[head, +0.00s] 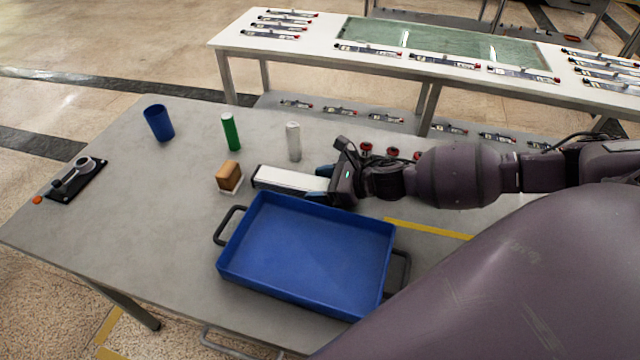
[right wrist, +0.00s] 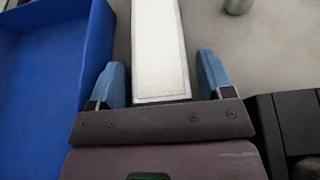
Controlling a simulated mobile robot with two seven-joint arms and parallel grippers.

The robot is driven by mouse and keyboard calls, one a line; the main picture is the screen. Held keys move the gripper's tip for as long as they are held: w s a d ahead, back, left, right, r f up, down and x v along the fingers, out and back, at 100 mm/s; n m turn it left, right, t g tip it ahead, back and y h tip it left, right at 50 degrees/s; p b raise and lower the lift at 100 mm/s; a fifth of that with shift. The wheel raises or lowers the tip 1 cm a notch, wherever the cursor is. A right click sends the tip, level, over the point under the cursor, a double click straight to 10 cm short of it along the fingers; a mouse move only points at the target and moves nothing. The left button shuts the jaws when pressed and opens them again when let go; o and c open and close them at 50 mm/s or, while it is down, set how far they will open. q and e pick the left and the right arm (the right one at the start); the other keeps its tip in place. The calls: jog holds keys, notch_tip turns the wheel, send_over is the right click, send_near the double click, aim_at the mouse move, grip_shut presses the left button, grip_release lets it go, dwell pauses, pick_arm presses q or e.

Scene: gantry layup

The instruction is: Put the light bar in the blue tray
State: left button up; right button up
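The light bar (head: 290,179) is a long white bar with dark edges, lying behind the blue tray on the grey table. The blue tray (head: 300,255) is empty, with dark handles at both ends. My right gripper (head: 326,180) is at the right end of the bar. In the right wrist view the bar (right wrist: 160,50) runs between the two blue fingers (right wrist: 163,78), with narrow gaps showing beside it, so the gripper looks open around it. The tray also shows at the left of that view (right wrist: 45,80). My left gripper is not in view.
A black fixture (head: 76,180) lies at the far left. Red-topped items sit behind my right wrist. The table's left front is clear.

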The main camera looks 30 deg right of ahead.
jog(key=shift+o, duration=0.4)
jog(key=shift+r, duration=0.1)
jog(key=shift+d+r, duration=0.1)
jog(key=shift+r, duration=0.05)
jog(key=p+v, duration=0.1)
jog(key=v, duration=0.9)
jog(key=shift+p, duration=0.3)
jog(key=shift+o, duration=0.4)
jog(key=shift+v, duration=0.9)
